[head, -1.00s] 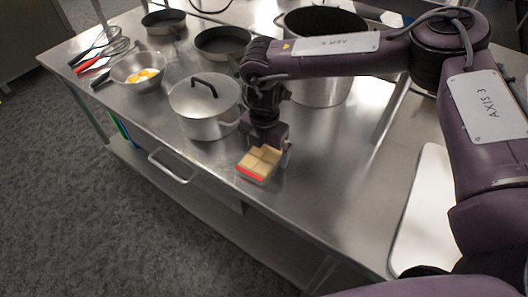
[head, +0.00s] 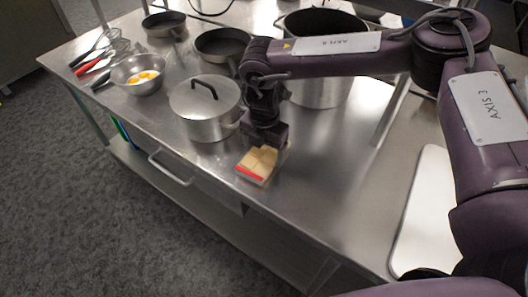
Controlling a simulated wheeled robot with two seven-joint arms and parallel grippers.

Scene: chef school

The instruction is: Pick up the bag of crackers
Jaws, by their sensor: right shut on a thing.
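The bag of crackers (head: 255,167) is a small tan pack with a red strip along its front edge. It is near the front edge of the steel table, right of the lidded pot. My right gripper (head: 266,150) points down at its back part and is shut on it. The fingertips are mostly hidden behind the pack and the gripper's body. Whether the pack touches the table is hard to tell. My left gripper is not in view.
A lidded pot (head: 205,112) stands close left of the gripper. A bowl with yolks (head: 139,74), pans (head: 221,43), whisks and a large pot (head: 318,92) stand behind. A white board (head: 425,215) lies at right. The table's front middle (head: 320,215) is clear.

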